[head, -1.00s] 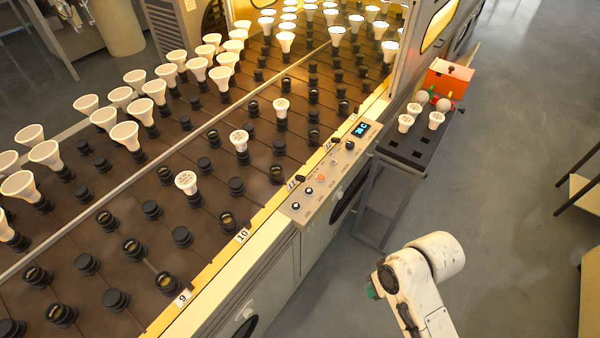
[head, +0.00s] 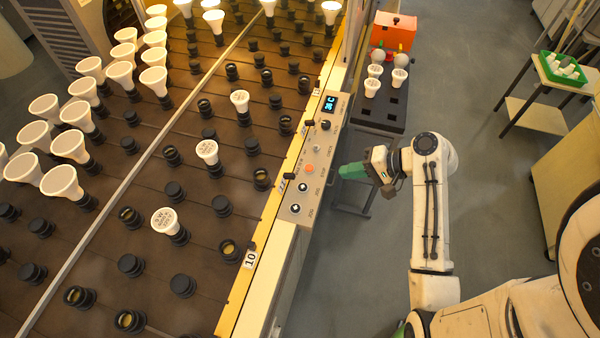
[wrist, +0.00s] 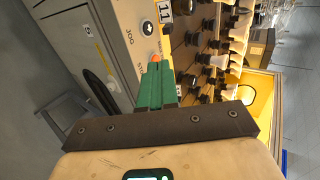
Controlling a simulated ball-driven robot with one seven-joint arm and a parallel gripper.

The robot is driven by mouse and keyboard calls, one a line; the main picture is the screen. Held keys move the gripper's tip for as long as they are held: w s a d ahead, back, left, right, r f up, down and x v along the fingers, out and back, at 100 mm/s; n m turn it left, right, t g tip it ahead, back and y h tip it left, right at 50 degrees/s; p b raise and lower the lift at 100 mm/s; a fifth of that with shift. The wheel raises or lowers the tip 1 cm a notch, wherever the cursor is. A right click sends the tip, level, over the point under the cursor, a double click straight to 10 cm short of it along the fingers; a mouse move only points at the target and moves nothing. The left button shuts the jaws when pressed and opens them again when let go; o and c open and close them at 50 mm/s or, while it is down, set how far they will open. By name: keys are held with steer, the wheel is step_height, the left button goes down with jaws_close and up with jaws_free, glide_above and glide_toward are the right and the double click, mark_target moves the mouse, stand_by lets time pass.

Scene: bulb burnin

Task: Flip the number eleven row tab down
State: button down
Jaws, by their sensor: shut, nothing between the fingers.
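The number 11 label (head: 282,186) sits on the yellow-edged rail of the bulb rack, beside the control panel. A small black tab (head: 290,175) is next to it; I cannot tell its exact tilt. In the wrist view the fingertips (wrist: 155,64) overlap the orange button in the picture.
The control panel (head: 318,157) carries knobs, an orange button (head: 309,169) and a lit display (head: 330,103). Bulbs and black sockets fill the rack at left. A dark tray (head: 375,116) with bulbs and an orange box (head: 394,31) stand beyond.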

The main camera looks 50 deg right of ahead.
mark_target(295, 177)
steer(key=shift+w+f, duration=0.1)
steer(key=shift+w, duration=0.05)
steer(key=x, duration=1.3)
steer(key=shift+w+a+p, duration=0.25)
steer(key=shift+w+p, duration=0.05)
steer(key=shift+w, duration=0.2)
steer(key=shift+w+r, duration=0.1)
steer(key=shift+r, duration=0.2)
